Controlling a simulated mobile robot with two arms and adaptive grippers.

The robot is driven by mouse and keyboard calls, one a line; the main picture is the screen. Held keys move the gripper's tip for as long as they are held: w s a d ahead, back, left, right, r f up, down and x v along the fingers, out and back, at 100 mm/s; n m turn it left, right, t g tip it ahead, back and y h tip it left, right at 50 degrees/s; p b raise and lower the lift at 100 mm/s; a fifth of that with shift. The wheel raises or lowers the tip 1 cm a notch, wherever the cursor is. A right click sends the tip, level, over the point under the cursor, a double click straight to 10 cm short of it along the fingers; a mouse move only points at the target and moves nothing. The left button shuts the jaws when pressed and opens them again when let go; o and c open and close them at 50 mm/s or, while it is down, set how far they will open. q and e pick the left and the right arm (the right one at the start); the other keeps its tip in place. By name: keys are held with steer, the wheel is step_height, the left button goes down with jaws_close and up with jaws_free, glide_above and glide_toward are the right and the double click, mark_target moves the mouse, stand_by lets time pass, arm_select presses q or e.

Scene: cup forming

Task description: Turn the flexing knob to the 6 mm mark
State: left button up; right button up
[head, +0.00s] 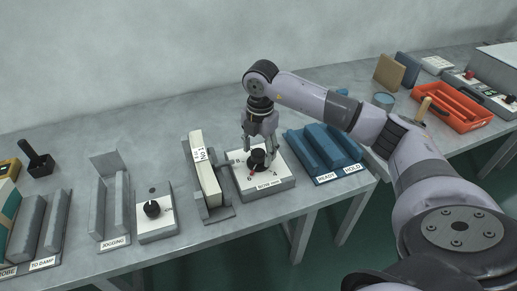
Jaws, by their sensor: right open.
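The flexing knob (258,158) is a black knob on a light box (277,184) with a dial marked with numbers, 6 and 4 among them. A red mark shows at the knob's lower left, close to the 6. My right gripper (258,150) points down over the knob from above, with its fingers open and spread on either side of it. I cannot tell whether the fingers touch the knob. The fingers hide part of the dial's far side. My left gripper is not in view.
A paper block stands in a grey holder (217,213) just left of the dial box. A blue tray (322,147) labelled READY and HOLD sits close on the right. Another knob box (155,227) stands further left. An orange tray (450,105) lies at the right.

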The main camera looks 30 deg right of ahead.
mark_target(260, 153)
steer(key=shift+r, duration=0.1)
step_height(260, 153, up, 12)
steer(key=shift+s, duration=0.15)
stand_by(0.4)
stand_by(0.4)
